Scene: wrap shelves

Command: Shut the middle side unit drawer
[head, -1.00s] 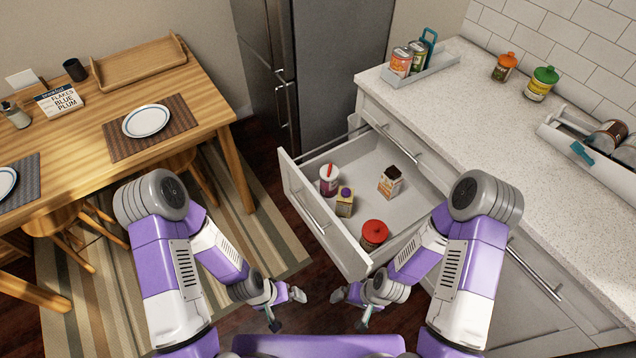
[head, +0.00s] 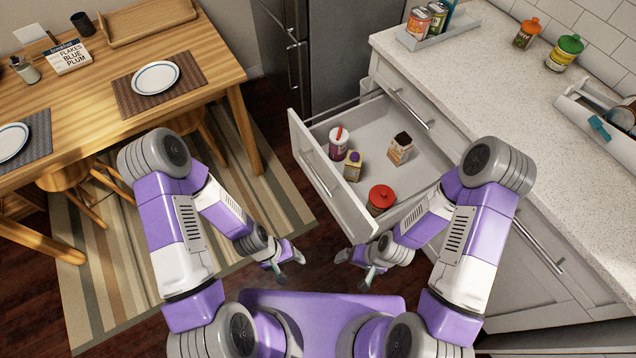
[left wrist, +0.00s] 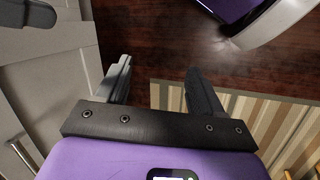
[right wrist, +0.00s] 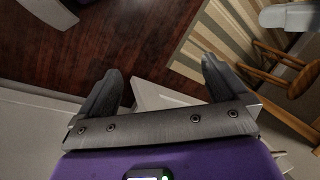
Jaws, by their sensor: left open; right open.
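The open drawer (head: 322,182) stands pulled well out of the side unit, below a shut drawer with a bar handle (head: 410,108). Inside it are a pink-and-white tub (head: 339,146), a small yellow carton with a purple cap (head: 353,167), a brown-topped carton (head: 400,149) and a red-lidded jar (head: 381,198). My left gripper (head: 291,268) is open and empty, in front and left of the drawer's near corner. My right gripper (head: 354,267) is open and empty, just below that near corner in the picture. Both wrist views show spread, empty fingers.
The counter (head: 480,110) runs above the drawers, with a tray of cans (head: 425,36) and jars on it. A wooden table (head: 105,95) stands at the left over a striped rug (head: 130,235). A grey fridge (head: 350,45) stands behind the drawer. Dark floor lies before the drawer.

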